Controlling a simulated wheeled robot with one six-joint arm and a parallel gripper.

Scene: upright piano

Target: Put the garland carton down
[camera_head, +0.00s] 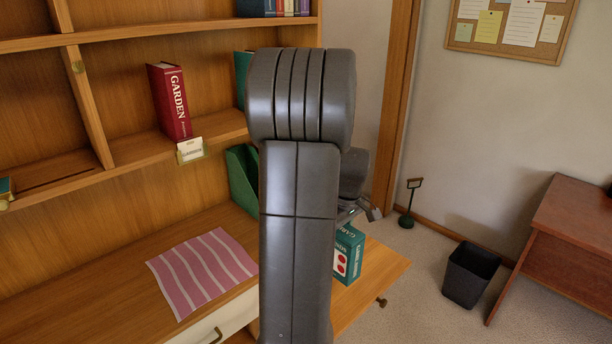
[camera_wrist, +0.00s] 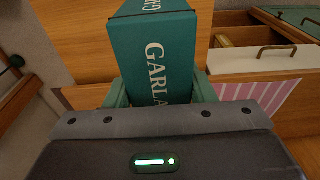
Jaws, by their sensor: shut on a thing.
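The garland carton (camera_wrist: 152,48) is a teal box with white "GARLA..." lettering, in the upper middle of the wrist view. My gripper (camera_wrist: 160,92) is shut on it, with one finger at each side. In the head view the carton (camera_head: 350,252) shows just right of my arm, partly hidden behind it. There it appears over the right end of the wooden desk top (camera_head: 378,274). I cannot tell whether its base touches the wood. In the head view my gripper is mostly hidden by my arm.
A pink striped cloth (camera_head: 203,272) lies on the desk left of my arm. A green holder (camera_head: 243,180) stands behind it. A red "GARDEN" book (camera_head: 169,102) stands on the shelf above. A black bin (camera_head: 470,274) is on the floor at right, beside a red-brown table (camera_head: 572,225).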

